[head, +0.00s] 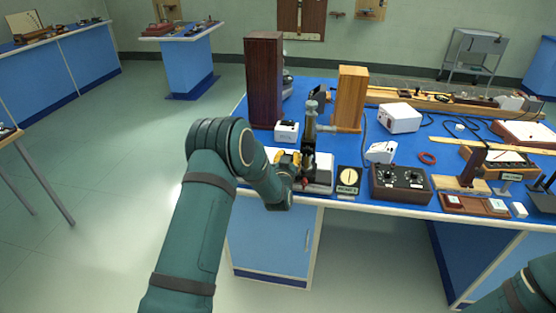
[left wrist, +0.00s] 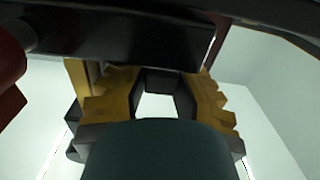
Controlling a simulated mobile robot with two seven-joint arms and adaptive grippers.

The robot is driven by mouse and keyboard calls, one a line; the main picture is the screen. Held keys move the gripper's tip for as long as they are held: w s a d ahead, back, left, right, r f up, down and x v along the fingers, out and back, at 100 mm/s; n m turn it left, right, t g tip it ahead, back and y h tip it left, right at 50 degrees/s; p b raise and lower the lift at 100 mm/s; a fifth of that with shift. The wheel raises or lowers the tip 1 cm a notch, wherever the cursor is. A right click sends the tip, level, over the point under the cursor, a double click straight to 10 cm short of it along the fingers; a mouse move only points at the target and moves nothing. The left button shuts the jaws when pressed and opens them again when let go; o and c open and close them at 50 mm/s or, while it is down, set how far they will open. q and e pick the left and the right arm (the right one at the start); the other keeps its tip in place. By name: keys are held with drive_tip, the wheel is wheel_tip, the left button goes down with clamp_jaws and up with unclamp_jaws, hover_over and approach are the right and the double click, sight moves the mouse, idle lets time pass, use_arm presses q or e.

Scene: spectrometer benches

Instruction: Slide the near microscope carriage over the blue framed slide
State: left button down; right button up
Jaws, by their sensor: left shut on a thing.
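The near microscope (head: 310,130) stands upright at the front edge of the blue-topped bench, with a black and grey tube and a pale base (head: 320,187). My left gripper (head: 289,160), with yellow fingers, reaches it from the left and is shut on a part of its carriage, low on the microscope. The exact contact is hidden by my arm and the dark body. In the left wrist view the yellow fingers (left wrist: 160,88) stand below a dark block (left wrist: 135,38). I cannot make out the blue framed slide. My right gripper is out of view.
A round-dial meter (head: 348,180) and a dark two-knob box (head: 400,183) stand just right of the microscope. Tall dark (head: 264,80) and light wooden (head: 351,97) blocks rise behind it.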

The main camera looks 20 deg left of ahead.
use_arm(q)
drive_tip(key=shift+r, duration=0.15)
drive_tip(key=c, duration=1)
unclamp_jaws()
drive_tip(key=shift+w+d, duration=0.1)
drive_tip(key=v, duration=1.2)
